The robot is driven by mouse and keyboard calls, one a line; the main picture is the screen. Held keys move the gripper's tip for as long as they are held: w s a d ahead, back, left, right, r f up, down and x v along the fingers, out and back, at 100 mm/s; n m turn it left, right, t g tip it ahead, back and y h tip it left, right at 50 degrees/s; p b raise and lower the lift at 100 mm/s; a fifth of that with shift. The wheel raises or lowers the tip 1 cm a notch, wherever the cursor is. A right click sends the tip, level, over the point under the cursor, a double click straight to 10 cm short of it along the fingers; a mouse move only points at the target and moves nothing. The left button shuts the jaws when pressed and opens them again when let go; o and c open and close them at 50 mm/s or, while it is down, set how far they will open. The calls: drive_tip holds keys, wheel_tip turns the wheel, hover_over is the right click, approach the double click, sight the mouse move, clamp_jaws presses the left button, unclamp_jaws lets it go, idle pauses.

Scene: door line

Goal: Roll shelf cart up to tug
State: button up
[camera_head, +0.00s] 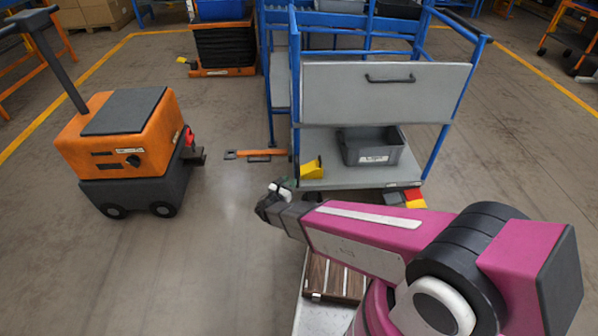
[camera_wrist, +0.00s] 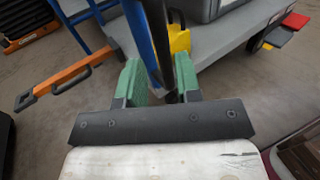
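The shelf cart (camera_head: 385,93) has blue posts, grey panels and a low grey deck, and stands at centre right in the head view. The orange and dark grey tug (camera_head: 127,145) stands to its left with a tall handle; floor lies between them. A red piece and a dark coupling (camera_head: 193,155) face the cart. An orange bar (camera_head: 257,155) with a dark end extends from the cart's base towards the tug. My gripper (camera_head: 275,193) is low at the cart's near left corner. In the wrist view its green fingers (camera_wrist: 158,82) are on either side of a blue-black post; firm contact is unclear.
A grey bin (camera_head: 372,147) and a yellow block (camera_head: 311,169) sit on the cart's deck. Red and yellow pieces (camera_head: 405,197) lie at its near edge. An orange-based lift (camera_head: 222,50) stands behind. Floor around the tug is clear.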

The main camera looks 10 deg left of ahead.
drive_tip(key=x, duration=0.8)
drive_tip(key=shift+w+d, duration=0.1)
drive_tip(key=shift+w, duration=0.1)
clamp_jaws()
